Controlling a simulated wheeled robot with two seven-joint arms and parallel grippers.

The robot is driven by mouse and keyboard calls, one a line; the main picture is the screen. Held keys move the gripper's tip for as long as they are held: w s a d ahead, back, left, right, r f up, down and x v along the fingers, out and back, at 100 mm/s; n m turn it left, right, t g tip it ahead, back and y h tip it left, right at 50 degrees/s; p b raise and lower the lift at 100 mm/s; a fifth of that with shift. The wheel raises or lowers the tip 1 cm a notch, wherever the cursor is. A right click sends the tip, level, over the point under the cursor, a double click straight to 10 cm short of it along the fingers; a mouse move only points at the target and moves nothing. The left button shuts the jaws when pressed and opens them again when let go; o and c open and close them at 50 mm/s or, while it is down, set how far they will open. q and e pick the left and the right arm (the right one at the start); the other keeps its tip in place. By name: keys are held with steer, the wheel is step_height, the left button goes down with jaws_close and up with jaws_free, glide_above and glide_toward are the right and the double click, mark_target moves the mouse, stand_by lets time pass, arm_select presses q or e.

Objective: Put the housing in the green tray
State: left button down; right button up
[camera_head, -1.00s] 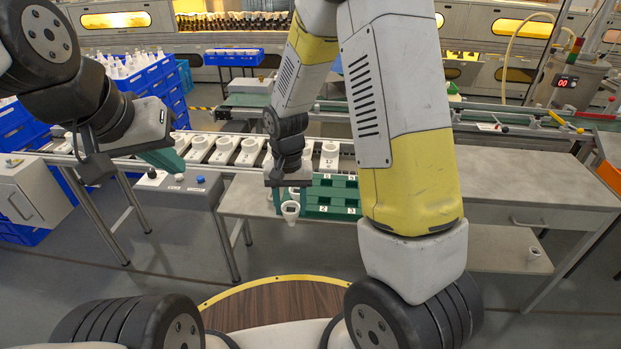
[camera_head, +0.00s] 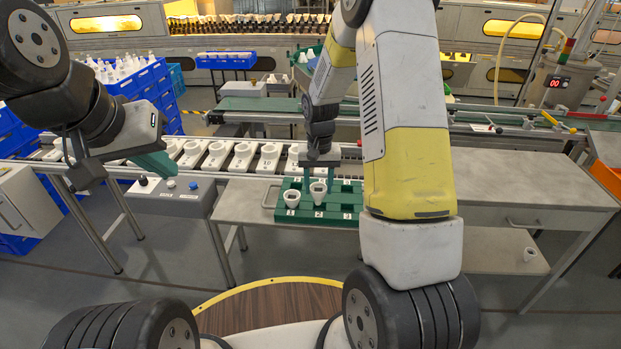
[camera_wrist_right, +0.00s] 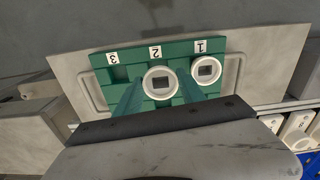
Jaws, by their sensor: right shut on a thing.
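The green tray (camera_head: 345,216) lies on the grey bench, with cells labelled 1, 2 and 3 along its front. One white housing (camera_head: 291,198) stands upright in the cell at label 1; it also shows in the wrist view (camera_wrist_right: 206,69). My right gripper (camera_head: 318,180) is shut on a second white housing (camera_head: 318,193), upright behind label 2. In the wrist view this housing (camera_wrist_right: 160,83) sits between the green fingers and looks larger than its neighbour. I cannot tell whether it touches the tray. My left gripper (camera_head: 155,163) hangs at the left, away from the tray; its finger gap is unclear.
A conveyor (camera_head: 215,158) with several white housings in numbered carriers runs behind the bench. A button box (camera_head: 172,195) stands left of the tray. The bench top (camera_head: 510,180) is clear on the right.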

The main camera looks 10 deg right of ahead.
steer(key=shift+w+d+f, duration=0.15)
steer(key=shift+d+f, duration=0.05)
steer(key=shift+f, duration=0.7)
steer(key=shift+w+d+f, duration=0.1)
steer(key=shift+d+f, duration=0.05)
steer(key=shift+f, duration=0.75)
steer(key=shift+f, duration=0.1)
steer(key=o, duration=1.3)
step_height(320, 180, up, 12)
step_height(320, 180, up, 8)
steer(key=t, duration=0.1)
glide_above(320, 194)
steer(key=s, duration=0.2)
steer(key=s+r+n+t, duration=0.1)
steer(key=s+r, duration=0.2)
steer(key=s, duration=0.3)
steer(key=s+a+r+t+y, duration=0.1)
steer(key=s+r+t, duration=0.1)
steer(key=s+r, duration=0.2)
steer(key=s+r+n+t+y, duration=0.1)
steer(key=s+r, duration=0.3)
steer(key=s, duration=0.5)
steer(key=shift+s+a+n+t, duration=0.2)
steer(key=shift+a+n+t, duration=0.1)
steer(key=shift+t, duration=0.3)
